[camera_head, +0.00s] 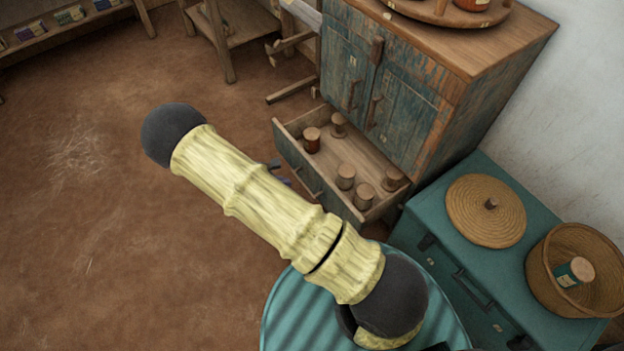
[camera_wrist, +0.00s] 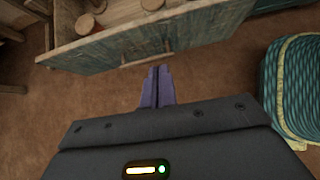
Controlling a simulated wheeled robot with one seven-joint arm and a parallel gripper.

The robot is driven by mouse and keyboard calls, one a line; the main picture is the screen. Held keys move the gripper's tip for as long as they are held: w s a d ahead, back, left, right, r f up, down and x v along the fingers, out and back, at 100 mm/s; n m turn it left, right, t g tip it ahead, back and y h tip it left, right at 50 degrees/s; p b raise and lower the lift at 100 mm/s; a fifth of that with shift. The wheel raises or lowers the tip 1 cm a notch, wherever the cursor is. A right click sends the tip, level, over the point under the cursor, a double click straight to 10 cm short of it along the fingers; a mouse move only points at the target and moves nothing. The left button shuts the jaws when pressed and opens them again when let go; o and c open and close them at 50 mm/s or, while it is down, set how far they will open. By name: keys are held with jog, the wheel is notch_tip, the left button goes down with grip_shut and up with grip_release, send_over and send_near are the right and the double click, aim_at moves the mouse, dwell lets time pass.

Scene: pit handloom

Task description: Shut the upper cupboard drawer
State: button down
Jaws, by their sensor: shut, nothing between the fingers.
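The worn blue-green cupboard (camera_head: 395,90) stands at the upper right in the head view. Its drawer (camera_head: 290,135), below the doors, is pulled well out and holds several wooden spools. In the wrist view the drawer front (camera_wrist: 95,55) crosses the top, with its bar handle (camera_wrist: 148,60). My gripper (camera_wrist: 158,70) is shut and empty. Its purple fingertips are in front of the drawer front, close to the handle; I cannot tell whether they touch. In the head view my arm hides most of the gripper (camera_head: 279,172), and only small purple parts show.
A teal chest (camera_head: 455,260) stands right of the drawer, with a round woven lid (camera_head: 485,210) and a basket (camera_head: 570,275) on it. A wooden stand (camera_head: 225,45) is at the back. The brown floor at left is clear.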

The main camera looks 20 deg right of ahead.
jog(key=shift+w+f, duration=0.15)
jog(key=shift+f, duration=0.2)
jog(key=b, duration=0.2)
send_near(319, 178)
notch_tip(319, 178, down, 4)
jog(key=d, duration=0.3)
jog(key=shift+w+b, duration=0.3)
jog(key=shift+b, duration=0.05)
jog(key=shift+w+d+r, duration=0.1)
jog(key=shift+w+d, duration=0.05)
jog(key=shift+d, duration=0.3)
